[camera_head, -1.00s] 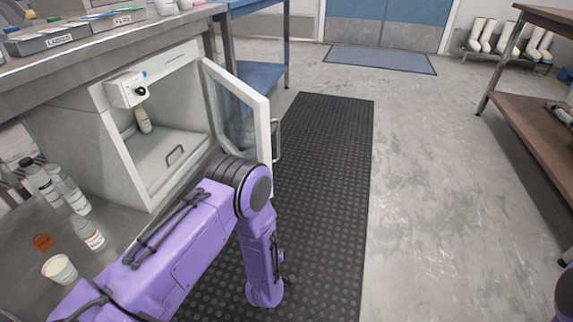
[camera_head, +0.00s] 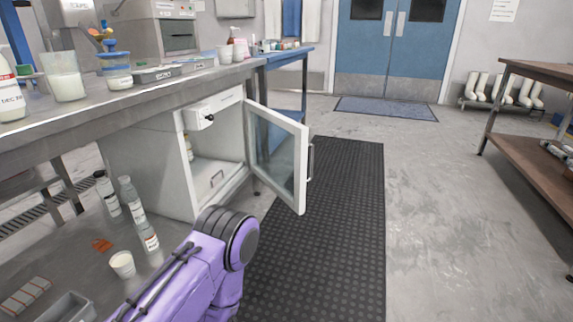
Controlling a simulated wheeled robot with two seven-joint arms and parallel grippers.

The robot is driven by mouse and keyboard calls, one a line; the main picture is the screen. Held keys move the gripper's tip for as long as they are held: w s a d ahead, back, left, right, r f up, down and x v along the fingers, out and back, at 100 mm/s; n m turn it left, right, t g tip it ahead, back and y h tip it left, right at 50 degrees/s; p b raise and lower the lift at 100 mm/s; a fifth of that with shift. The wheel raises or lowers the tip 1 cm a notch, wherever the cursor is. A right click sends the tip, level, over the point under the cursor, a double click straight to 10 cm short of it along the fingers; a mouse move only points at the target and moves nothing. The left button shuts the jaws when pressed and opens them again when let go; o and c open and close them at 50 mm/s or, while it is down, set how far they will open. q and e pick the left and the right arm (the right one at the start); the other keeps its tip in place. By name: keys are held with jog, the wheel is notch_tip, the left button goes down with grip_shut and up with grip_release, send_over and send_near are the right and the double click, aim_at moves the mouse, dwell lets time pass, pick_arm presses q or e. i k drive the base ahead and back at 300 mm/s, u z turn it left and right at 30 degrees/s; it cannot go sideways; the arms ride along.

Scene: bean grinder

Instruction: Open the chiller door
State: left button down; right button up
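The chiller (camera_head: 150,172) is a white cabinet under the metal counter, left of centre. Its glass door (camera_head: 276,150) with a white frame stands swung well open towards the mat on the right. The door handle (camera_head: 310,160) is on the outer side of the door's free edge. My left arm comes in from the bottom, with its purple link and dark joint in front of the chiller's lower right corner. The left gripper is below the picture. My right gripper is not in view either.
Bottles (camera_head: 132,200) and a white cup (camera_head: 122,264) stand on the lower shelf at left. The counter (camera_head: 100,104) overhangs the chiller. A black ribbed mat (camera_head: 330,240) lies clear in front. A brown-shelved table (camera_head: 535,155) is at right.

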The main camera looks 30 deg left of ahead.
aim_at(296, 202)
jog(key=u, duration=0.75)
jog(key=i, duration=1.25)
jog(key=z, duration=0.4)
